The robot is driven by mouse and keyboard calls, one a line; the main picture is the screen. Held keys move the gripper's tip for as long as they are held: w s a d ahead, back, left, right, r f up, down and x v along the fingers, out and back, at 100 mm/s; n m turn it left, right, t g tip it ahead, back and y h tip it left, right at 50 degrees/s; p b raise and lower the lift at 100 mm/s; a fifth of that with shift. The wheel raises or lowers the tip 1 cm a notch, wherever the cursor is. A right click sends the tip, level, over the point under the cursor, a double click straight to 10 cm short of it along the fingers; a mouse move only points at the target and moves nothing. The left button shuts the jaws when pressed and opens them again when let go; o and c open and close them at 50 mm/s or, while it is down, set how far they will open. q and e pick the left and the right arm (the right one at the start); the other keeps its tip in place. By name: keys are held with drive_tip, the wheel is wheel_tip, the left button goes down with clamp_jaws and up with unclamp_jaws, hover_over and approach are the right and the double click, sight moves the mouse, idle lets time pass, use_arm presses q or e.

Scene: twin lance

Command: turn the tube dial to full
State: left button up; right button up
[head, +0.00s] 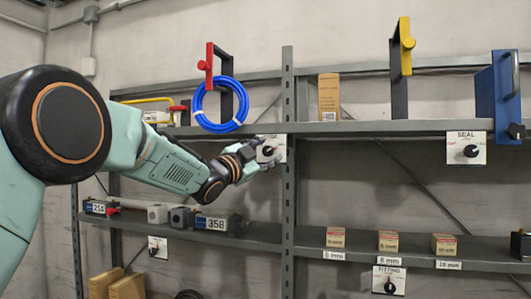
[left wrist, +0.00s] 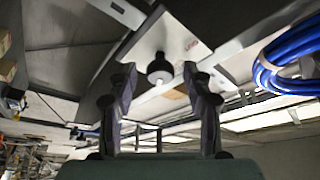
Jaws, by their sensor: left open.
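The dial under the blue tube coil (head: 221,124) is a black knob (head: 268,150) on a white plate (head: 279,143) at the upper shelf's edge. The plate's label is partly hidden by my gripper, and the knob's setting is not clear. My left gripper (head: 262,160) is open right in front of this plate. In the left wrist view the black knob (left wrist: 160,68) appears between the two open fingertips (left wrist: 160,78), with a visible gap on each side. Whether it lies fully between them in depth I cannot tell. My right gripper is not in view.
A SEAL dial (head: 471,150) is at the right of the upper shelf edge, a FITTING dial (head: 389,284) low on the lower shelf. A metal upright (head: 288,90) stands just right of my gripper. Small boxes (head: 389,241) stand on the lower shelf (head: 270,241).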

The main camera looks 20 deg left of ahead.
use_arm(q)
drive_tip(key=shift+w+a+f, duration=0.1)
drive_tip(key=shift+a, duration=0.05)
drive_tip(key=shift+s+a+f, duration=0.1)
drive_tip(key=shift+s, duration=0.1)
drive_tip(key=v, duration=1.1)
drive_tip(key=shift+s, duration=0.35)
drive_tip(key=shift+w, duration=0.15)
